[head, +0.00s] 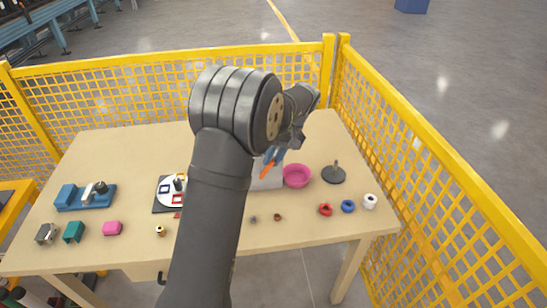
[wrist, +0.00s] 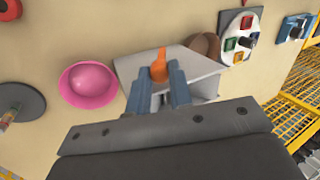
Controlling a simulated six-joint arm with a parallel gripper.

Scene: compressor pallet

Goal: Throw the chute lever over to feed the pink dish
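The chute (wrist: 203,84) is a pale grey angular housing on the table, mostly behind my arm in the head view (head: 270,181). Its orange lever (wrist: 159,66) shows between the two blue fingers of my gripper (wrist: 160,88). The lever also shows below the fingers in the head view (head: 266,171). The fingers stand apart with the lever between them; I cannot tell whether they press on it. The pink dish (wrist: 88,84) is just left of the chute in the wrist view, and right of it in the head view (head: 297,176). It looks empty.
A brown dish (wrist: 207,45) sits on the chute's other side. A dark round base with a post (head: 334,174) stands beyond the pink dish. A white dial with coloured squares (head: 171,190), a blue fixture (head: 85,197) and several small parts lie around. Yellow fencing (head: 430,180) borders the table.

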